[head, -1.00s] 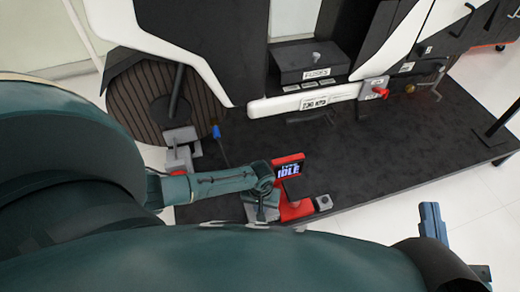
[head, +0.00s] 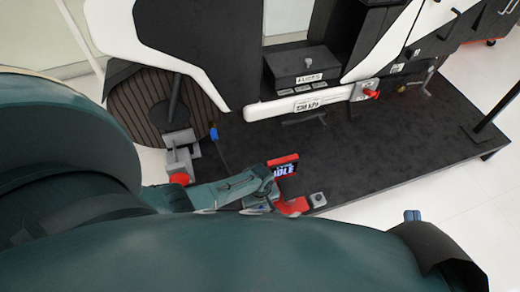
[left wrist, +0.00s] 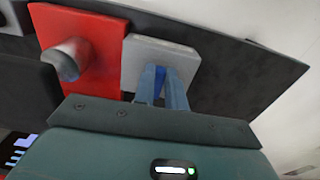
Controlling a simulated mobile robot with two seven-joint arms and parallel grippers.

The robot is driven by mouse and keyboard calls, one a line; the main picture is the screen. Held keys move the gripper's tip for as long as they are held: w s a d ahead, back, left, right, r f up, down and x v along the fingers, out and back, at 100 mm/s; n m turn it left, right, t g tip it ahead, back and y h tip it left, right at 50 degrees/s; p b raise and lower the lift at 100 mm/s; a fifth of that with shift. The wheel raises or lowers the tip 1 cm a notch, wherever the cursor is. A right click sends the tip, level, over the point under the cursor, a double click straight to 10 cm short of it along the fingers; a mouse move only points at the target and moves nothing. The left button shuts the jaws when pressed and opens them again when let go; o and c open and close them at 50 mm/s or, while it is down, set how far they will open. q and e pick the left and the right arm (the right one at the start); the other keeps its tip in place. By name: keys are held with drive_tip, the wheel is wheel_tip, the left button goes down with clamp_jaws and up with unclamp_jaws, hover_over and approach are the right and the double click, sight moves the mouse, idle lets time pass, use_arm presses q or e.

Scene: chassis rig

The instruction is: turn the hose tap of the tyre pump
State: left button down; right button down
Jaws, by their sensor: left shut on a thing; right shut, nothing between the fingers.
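The tyre pump is a red unit with a lit display (head: 286,168) that reads IDLE, partly covered by my left arm. Its red base (head: 294,206) lies on the dark platform, with a small grey block (head: 318,199) at its right end. In the left wrist view the red base (left wrist: 100,48) carries a grey round stub (left wrist: 66,60), beside the grey block (left wrist: 183,58). My right gripper (head: 412,215) is shut and empty, off the platform.
A white and black vehicle body with a pressure label (head: 308,104) stands behind the pump. A grey bracket (head: 180,150) and blue-ended piece (head: 214,133) are to the left. A red lever (head: 372,94) is at the right. The middle of the dark platform (head: 370,150) is clear.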

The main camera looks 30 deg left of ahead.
idle(0.3)
use_arm(q)
drive_tip(key=c, duration=1.4)
unclamp_jaws()
drive_tip(key=shift+c, duration=0.2)
use_arm(e)
drive_tip(key=shift+r, duration=0.1)
